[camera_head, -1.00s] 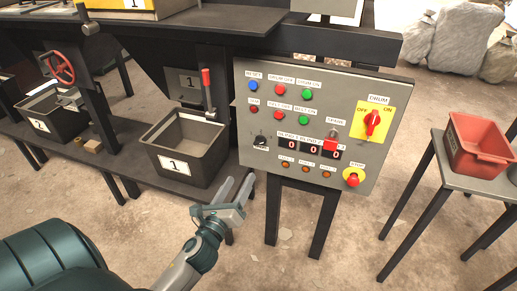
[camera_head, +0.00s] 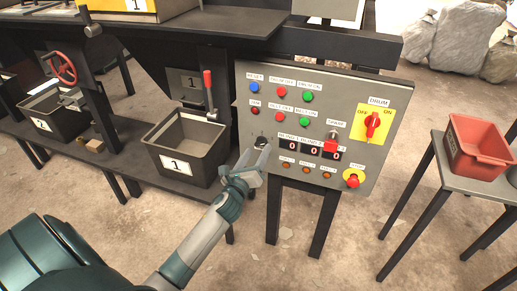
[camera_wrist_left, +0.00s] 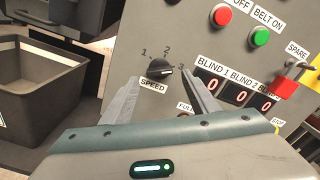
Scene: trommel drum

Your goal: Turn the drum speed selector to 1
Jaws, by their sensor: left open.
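The drum speed selector (camera_wrist_left: 160,69) is a small black knob on the grey control panel (camera_head: 350,95), above a "SPEED" label. Positions 1, 2 and 3 are printed around it, and its light mark seems to face right, towards 3. In the head view the selector (camera_head: 261,142) sits at the panel's lower left, just beyond my left gripper (camera_head: 252,160). That gripper is open and empty. In the left wrist view its fingers (camera_wrist_left: 159,84) stand to either side of the knob; I cannot tell if they touch it. My right gripper is out of view.
Numeric displays (camera_wrist_left: 235,92) and a red spare switch cover (camera_wrist_left: 286,87) lie right of the selector. A red drum switch (camera_head: 373,124) and a red stop button (camera_head: 352,180) are further right. A grey bin labelled 1 (camera_head: 205,165) stands to the left.

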